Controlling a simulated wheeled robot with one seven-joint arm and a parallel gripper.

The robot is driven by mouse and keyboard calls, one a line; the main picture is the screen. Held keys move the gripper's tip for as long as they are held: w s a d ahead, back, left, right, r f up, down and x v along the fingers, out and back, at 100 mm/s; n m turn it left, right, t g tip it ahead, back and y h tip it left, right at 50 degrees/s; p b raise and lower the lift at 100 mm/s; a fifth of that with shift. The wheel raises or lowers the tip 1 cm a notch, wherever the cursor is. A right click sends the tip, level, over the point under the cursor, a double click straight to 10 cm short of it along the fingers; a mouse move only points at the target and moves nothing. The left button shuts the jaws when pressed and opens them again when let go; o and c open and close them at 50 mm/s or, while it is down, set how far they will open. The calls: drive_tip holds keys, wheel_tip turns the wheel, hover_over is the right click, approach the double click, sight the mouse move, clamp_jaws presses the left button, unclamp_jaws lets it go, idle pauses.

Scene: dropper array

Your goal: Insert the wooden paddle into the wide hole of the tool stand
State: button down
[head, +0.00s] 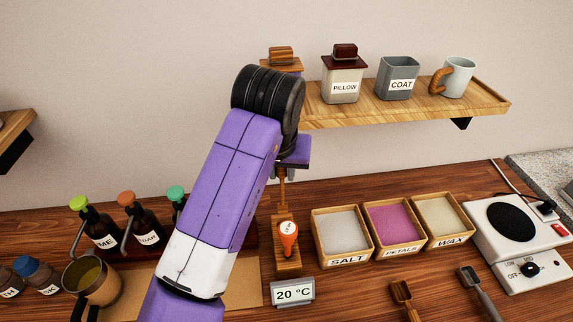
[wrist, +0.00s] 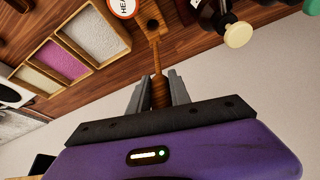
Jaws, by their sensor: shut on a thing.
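The wooden paddle (wrist: 159,90) is between my gripper's fingers (wrist: 159,88), which are shut on it. In the head view its thin shaft (head: 281,190) points down below my gripper (head: 283,168). The wooden tool stand (head: 288,268) is under it on the counter, with an orange-handled tool (head: 288,240) with a white round top in it. In the wrist view the stand (wrist: 147,8) shows a dark round hole, and the paddle's far end overlaps the stand's near edge. I cannot tell whether the paddle is in a hole or only above the stand.
Wooden trays of salt (head: 341,232), petals (head: 396,224) and wax (head: 440,217) stand right of the stand. A 20 °C display (head: 293,292) is in front. Pump bottles (head: 97,228) stand to the left. A shelf (head: 400,105) with jars and a mug is above.

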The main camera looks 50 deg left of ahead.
drive_tip(key=shift+d+r+p, duration=0.15)
drive_tip(key=shift+p, duration=0.3)
drive_tip(key=b, duration=0.2)
hover_over(282, 204)
drive_tip(key=shift+d+f, duration=0.1)
drive_tip(key=shift+f, duration=2.1)
drive_tip(key=shift+s, duration=0.1)
drive_tip(key=shift+p, duration=0.95)
drive_tip(key=shift+f+b, duration=1.05)
drive_tip(key=shift+f, duration=2.15)
drive_tip(key=c, duration=1.1)
unclamp_jaws()
drive_tip(key=shift+r, duration=0.1)
